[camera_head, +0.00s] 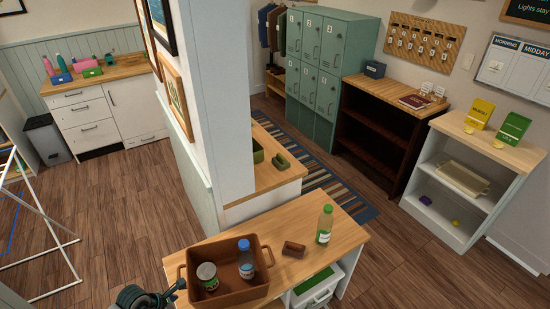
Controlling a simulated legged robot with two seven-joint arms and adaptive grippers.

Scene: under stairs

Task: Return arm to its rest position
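My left gripper (150,298) shows only in part at the bottom edge, as a dark shape just left of the brown crate. Its fingers are too small and cut off to tell whether they are open or shut. My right gripper is not in view. The brown crate (236,297) stands on the wooden counter (345,240) and holds a jar with a green label (208,275) and a blue-capped bottle (246,262). A green-capped bottle (324,224) stands upright on the counter, right of a small brown box (294,249).
A white pillar (218,100) rises behind the counter. A white shelf unit (455,205) stands at right, green lockers (330,65) at the back. Wooden floor (420,265) is clear between counter and shelf.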

